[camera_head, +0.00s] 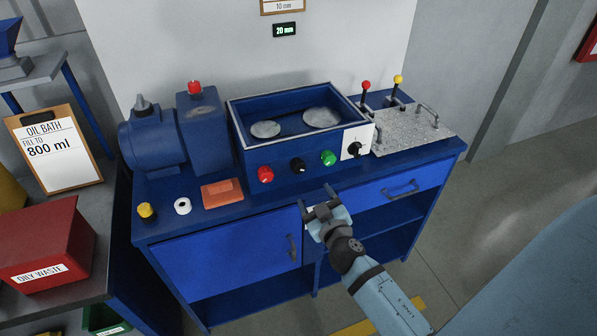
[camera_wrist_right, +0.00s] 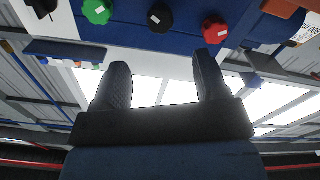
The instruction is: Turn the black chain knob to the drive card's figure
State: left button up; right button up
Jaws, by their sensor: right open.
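Two black knobs show on the blue tester, and I cannot tell which is the chain knob. One black knob (camera_head: 297,166) sits on the front panel between a red knob (camera_head: 265,174) and a green knob (camera_head: 328,158). The other black knob (camera_head: 354,149) is on a white plate at the panel's right end. My right gripper (camera_head: 318,200) is open and empty, in front of and below the panel, apart from the knobs. In the right wrist view, the middle black knob (camera_wrist_right: 160,17) appears beyond the open fingers (camera_wrist_right: 160,80). No card marked as the drive card is readable.
A small display (camera_head: 284,30) reads 20 mm, below a partly cropped card (camera_head: 284,7) showing 10 mm. An oil bath clipboard (camera_head: 55,150) reads 800 ml. Levers (camera_head: 365,92) stand at the right.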

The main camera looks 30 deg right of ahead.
aim_at(300, 170)
jog(key=p+x, duration=0.1)
jog(key=x, duration=1)
jog(key=shift+p, duration=0.35)
jog(key=c, duration=0.9)
